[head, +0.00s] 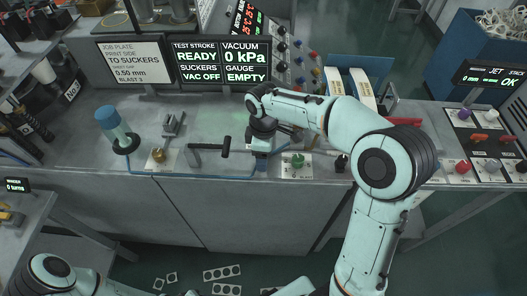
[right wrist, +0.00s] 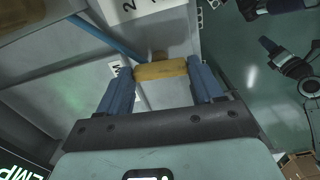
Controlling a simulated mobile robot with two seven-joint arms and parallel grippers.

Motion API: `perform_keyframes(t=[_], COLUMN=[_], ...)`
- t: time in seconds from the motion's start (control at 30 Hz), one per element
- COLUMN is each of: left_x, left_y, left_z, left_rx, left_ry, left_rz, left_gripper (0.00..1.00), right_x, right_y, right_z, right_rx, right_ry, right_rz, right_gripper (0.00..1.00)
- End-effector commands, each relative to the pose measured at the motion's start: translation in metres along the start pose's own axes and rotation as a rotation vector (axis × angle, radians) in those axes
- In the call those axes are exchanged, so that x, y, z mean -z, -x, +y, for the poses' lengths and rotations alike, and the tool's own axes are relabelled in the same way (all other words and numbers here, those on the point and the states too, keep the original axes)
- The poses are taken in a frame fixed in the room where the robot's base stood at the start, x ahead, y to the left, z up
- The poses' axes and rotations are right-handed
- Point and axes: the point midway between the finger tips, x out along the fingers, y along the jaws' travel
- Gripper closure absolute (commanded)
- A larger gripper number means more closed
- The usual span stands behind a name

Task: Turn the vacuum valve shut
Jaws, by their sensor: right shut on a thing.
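My right gripper (head: 262,165) reaches down at the front edge of the grey bench. In the right wrist view its two blue fingers (right wrist: 162,85) are shut on a yellow handle (right wrist: 160,71), which lies crosswise between the fingertips. The handle appears to be the vacuum valve's; my gripper hides it in the head view, and its exact angle is unclear. The display (head: 222,62) reads "VAC OFF", and the vacuum display (head: 246,50) reads "0 kPa". My left arm shows at the lower left of the head view, but its gripper is not seen.
A green knob (head: 297,160) stands just right of my right gripper. A black lever (head: 209,149), a brass knob (head: 158,155) and a blue-topped cylinder (head: 117,130) are to the left. A blue hose (head: 190,177) runs along the bench front.

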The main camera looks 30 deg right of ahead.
Motion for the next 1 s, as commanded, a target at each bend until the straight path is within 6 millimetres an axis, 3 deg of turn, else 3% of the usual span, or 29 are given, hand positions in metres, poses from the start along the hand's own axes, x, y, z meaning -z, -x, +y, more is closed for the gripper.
perform_keyframes(t=[0.77, 0.8, 0.83, 1.0], left_x=[0.0021, 0.0021, 0.0021, 0.0021], left_y=[0.0028, 0.0028, 0.0028, 0.0028], left_z=[0.0017, 0.0017, 0.0017, 0.0017], left_rx=[-0.001, -0.001, -0.001, -0.001], left_ry=[-0.001, -0.001, -0.001, -0.001], left_rz=[0.003, 0.003, 0.003, 0.003], left_gripper=[0.57, 0.57, 0.57, 0.57], right_x=[-0.0003, -0.0003, -0.0003, -0.0002], right_y=[-0.0001, -0.0001, -0.0001, -0.0001], right_z=[0.0002, 0.0002, 0.0002, 0.0001], right_rx=[-0.001, -0.001, -0.001, 0.000], right_ry=[0.098, 0.098, 0.098, 0.096], right_rz=[-0.001, -0.001, -0.001, -0.001], right_gripper=[0.65, 0.21, 0.11, 0.08])
